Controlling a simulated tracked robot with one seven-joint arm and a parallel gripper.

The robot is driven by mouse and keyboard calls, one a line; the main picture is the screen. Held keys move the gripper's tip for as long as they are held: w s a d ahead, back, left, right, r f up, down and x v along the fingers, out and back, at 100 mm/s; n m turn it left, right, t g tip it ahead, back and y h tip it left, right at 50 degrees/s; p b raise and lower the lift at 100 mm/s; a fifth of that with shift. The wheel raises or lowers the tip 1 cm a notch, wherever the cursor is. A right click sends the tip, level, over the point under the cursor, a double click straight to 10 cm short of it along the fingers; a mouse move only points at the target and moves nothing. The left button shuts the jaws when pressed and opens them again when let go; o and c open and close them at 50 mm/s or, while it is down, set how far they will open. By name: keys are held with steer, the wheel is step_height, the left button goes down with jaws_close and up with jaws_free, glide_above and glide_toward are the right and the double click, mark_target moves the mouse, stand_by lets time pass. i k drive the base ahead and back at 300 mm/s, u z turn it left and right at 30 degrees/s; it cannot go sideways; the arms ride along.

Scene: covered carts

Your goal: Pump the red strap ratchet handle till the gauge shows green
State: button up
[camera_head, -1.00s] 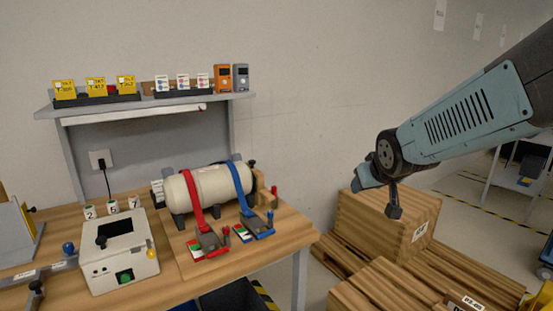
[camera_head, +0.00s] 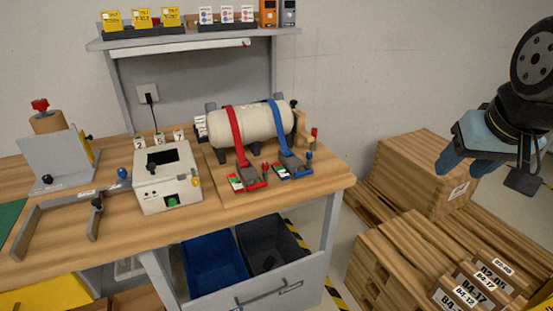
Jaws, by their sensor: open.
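A cream cylinder (camera_head: 262,122) lies on cradles on a wooden board at the right end of the workbench. A red strap (camera_head: 234,128) and a blue strap (camera_head: 281,122) run over it. The red strap's ratchet (camera_head: 249,175) sits at the front of the board with a red handle (camera_head: 265,169). A small gauge (camera_head: 236,183) with green, white and red parts lies beside it; its reading is too small to tell. The blue ratchet (camera_head: 294,163) is just right of it. My gripper (camera_head: 462,168) is open and empty at the far right, well away from the bench.
A white box (camera_head: 166,182) with a green button stands left of the board. A shelf (camera_head: 190,38) with cards overhangs the back. Wooden crates (camera_head: 420,165) stand on the floor below my gripper. Blue and black bins (camera_head: 212,262) sit under the bench.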

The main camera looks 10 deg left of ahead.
mark_target(249, 174)
steer(key=z, duration=0.95)
steer(key=k, duration=1.8)
steer(key=u, duration=0.45)
steer(key=i, duration=1)
steer(key=z, duration=0.05)
